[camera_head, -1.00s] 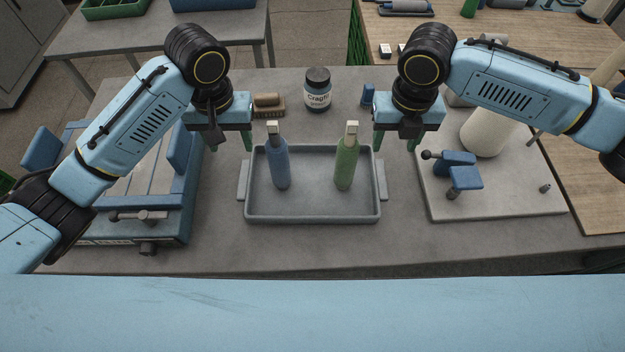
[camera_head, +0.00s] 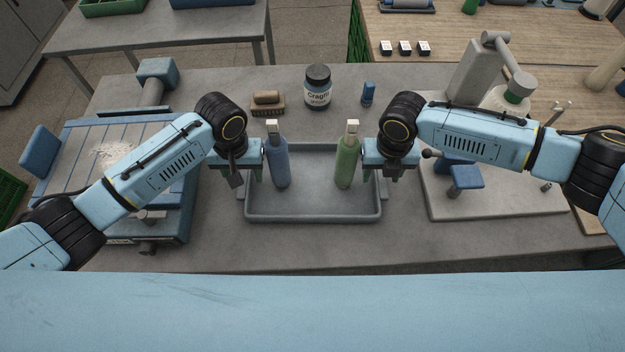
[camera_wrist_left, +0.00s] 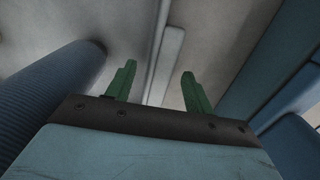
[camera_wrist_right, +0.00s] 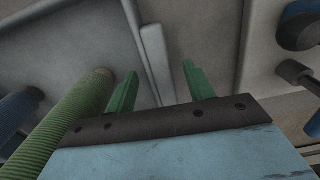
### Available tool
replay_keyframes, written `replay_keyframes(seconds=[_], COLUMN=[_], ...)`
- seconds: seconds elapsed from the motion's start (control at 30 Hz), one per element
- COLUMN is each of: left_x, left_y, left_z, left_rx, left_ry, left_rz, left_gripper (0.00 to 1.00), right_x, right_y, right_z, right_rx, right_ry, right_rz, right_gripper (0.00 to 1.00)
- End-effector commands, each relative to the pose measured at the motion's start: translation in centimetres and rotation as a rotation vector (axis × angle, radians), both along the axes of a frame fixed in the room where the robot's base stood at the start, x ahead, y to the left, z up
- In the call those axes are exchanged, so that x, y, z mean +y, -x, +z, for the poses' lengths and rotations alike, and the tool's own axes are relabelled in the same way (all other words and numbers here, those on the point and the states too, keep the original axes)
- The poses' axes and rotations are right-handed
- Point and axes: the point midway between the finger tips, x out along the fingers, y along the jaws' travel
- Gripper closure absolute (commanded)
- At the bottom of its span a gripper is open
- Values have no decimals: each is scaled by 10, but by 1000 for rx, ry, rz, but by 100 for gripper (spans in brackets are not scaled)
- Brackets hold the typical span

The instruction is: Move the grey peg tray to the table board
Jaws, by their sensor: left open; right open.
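The grey tray (camera_head: 312,208) lies flat on the grey table, with a blue ribbed peg (camera_head: 279,163) and a green ribbed peg (camera_head: 347,162) upright in it. My left gripper (camera_head: 247,178) is open at the tray's left side. In the left wrist view its green fingers (camera_wrist_left: 156,88) stand on either side of the tray's left handle (camera_wrist_left: 167,62), not closed on it. My right gripper (camera_head: 383,177) is open at the right side. In the right wrist view its fingers (camera_wrist_right: 158,88) straddle the right handle (camera_wrist_right: 156,60). The head view mostly hides both handles behind the grippers.
A blue machine (camera_head: 75,160) stands at the left. Behind the tray are a brush (camera_head: 267,104), a labelled jar (camera_head: 318,88) and a small blue item (camera_head: 368,93). The table front is clear.

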Motion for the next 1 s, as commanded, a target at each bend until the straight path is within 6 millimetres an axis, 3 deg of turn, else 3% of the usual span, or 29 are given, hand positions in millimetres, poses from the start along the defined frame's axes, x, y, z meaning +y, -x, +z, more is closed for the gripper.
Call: replay_keyframes(seconds=[0.3, 0.7, 1.0], left_x=[0, 0, 0], left_y=[0, 0, -1], left_z=[-2, -1, 0], left_rx=[0, -1, -2], left_ry=[0, 0, 0], left_rz=[0, 0, 1], left_gripper=[49, 100, 100], right_x=[0, 0, 0], right_y=[0, 0, -1], right_z=[-2, -1, 0], right_rx=[0, 0, -2], right_ry=[0, 0, 0], right_rz=[0, 0, -1], right_gripper=[49, 100, 100])
